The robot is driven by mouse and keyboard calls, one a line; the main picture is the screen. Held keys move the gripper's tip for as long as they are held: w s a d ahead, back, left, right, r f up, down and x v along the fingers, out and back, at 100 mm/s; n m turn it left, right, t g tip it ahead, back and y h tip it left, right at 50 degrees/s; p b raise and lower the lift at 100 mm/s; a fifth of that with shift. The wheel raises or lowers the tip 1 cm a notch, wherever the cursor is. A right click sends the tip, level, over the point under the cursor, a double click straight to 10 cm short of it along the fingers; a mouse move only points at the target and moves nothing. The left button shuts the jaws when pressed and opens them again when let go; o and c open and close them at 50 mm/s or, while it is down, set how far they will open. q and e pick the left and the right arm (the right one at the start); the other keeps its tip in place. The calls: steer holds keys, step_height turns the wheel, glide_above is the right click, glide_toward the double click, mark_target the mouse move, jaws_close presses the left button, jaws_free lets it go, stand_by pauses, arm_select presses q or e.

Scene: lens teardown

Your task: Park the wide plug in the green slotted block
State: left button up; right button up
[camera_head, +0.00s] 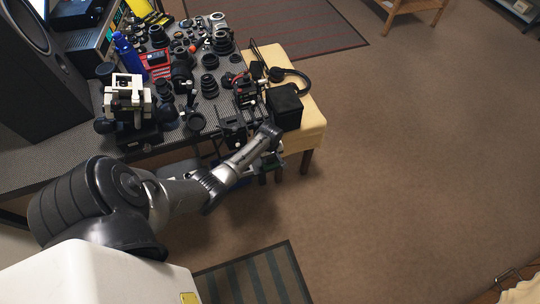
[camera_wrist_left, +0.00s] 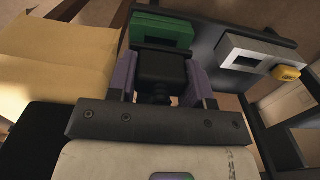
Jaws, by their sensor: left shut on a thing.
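My left gripper (camera_wrist_left: 162,72) has purple fingers and is shut on a black blocky part, the wide plug (camera_wrist_left: 160,70), in the left wrist view. The green slotted block (camera_wrist_left: 163,31) stands just beyond the plug, on a dark tray or shelf (camera_wrist_left: 215,37). The plug covers part of the green block in this view. I cannot tell whether the plug touches it, and its lower end is hidden. In the head view my left arm reaches past the table's front edge, and its wrist hides most of this spot. My right gripper is not in view.
A grey-white slotted block (camera_wrist_left: 252,50) with a yellow piece (camera_wrist_left: 288,74) sits to the right of the green one. A pale yellow surface (camera_wrist_left: 60,65) lies to the left. In the head view a black box (camera_head: 285,105) stands on the yellow table (camera_head: 313,117); lens parts crowd the dark bench.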

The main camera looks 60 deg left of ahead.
arm_select(q)
steer(key=shift+d+p, duration=0.1)
steer(key=shift+p, duration=0.25)
stand_by(0.6)
steer(key=shift+p, duration=0.35)
stand_by(0.5)
steer(key=shift+f, duration=0.1)
stand_by(0.5)
steer(key=shift+f, duration=0.3)
stand_by(0.6)
steer(key=shift+f, duration=0.25)
stand_by(0.5)
steer(key=shift+f, duration=0.25)
